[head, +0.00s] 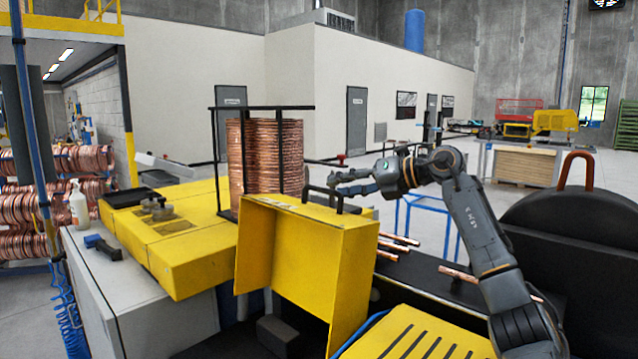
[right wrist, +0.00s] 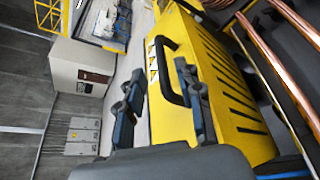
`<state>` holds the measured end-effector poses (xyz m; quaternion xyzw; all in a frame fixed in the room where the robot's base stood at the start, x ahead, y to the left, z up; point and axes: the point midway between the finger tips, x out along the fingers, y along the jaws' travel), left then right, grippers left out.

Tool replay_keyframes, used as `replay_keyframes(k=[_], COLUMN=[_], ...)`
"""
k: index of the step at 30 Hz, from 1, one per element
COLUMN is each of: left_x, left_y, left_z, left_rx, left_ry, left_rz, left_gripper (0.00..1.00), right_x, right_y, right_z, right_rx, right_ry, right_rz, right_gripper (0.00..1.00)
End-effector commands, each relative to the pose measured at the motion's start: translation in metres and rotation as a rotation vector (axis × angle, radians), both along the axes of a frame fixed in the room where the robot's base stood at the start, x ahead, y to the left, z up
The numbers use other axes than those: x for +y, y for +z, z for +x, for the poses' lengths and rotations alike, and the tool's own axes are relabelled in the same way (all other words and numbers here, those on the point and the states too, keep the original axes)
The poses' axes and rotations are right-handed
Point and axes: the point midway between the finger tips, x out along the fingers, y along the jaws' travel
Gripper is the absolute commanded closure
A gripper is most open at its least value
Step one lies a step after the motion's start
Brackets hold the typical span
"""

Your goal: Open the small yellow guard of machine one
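The small yellow guard (head: 316,268) stands in the middle of the head view, with its inner side facing me. A black handle (head: 322,193) and white warning labels are on its top edge. In the right wrist view the guard (right wrist: 230,75) shows a slotted side, and the handle (right wrist: 163,72) stands out from its yellow face. My right gripper (head: 343,181) is at the handle. In the right wrist view its two fingers (right wrist: 160,106) are apart, with the handle in or near the gap between them; contact cannot be told. My left gripper is not in view.
A long yellow cover (head: 180,255) lies left of the guard, with a copper coil (head: 265,155) in a black frame behind it. Copper tubes (head: 398,242) lie on the right. A slotted yellow panel (head: 420,338) is at the front. A dark drum (head: 575,225) stands at the right.

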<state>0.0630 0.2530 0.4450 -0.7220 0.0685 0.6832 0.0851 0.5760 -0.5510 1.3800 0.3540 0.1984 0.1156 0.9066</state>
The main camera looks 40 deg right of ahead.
Motion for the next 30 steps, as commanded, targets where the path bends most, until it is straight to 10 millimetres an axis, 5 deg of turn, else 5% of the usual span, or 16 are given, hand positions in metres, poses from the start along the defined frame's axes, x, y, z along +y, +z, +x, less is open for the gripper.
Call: replay_keyframes(k=[11,22,28,30], left_x=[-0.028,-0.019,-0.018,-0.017], left_y=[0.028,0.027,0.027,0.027], left_z=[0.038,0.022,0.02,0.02], left_rx=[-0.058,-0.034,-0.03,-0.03], left_ry=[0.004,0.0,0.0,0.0], left_rz=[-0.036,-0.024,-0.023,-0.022], left_gripper=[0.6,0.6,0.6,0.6], right_x=[0.021,0.023,0.023,0.023], right_y=[-0.014,-0.018,-0.018,-0.018], right_z=[0.053,0.058,0.058,0.058], right_rx=[0.0,-0.001,-0.001,-0.001], right_ry=[0.0,0.0,0.0,0.0], right_rz=[0.001,-0.001,-0.001,-0.001], right_gripper=[0.64,0.64,1.0,1.0])
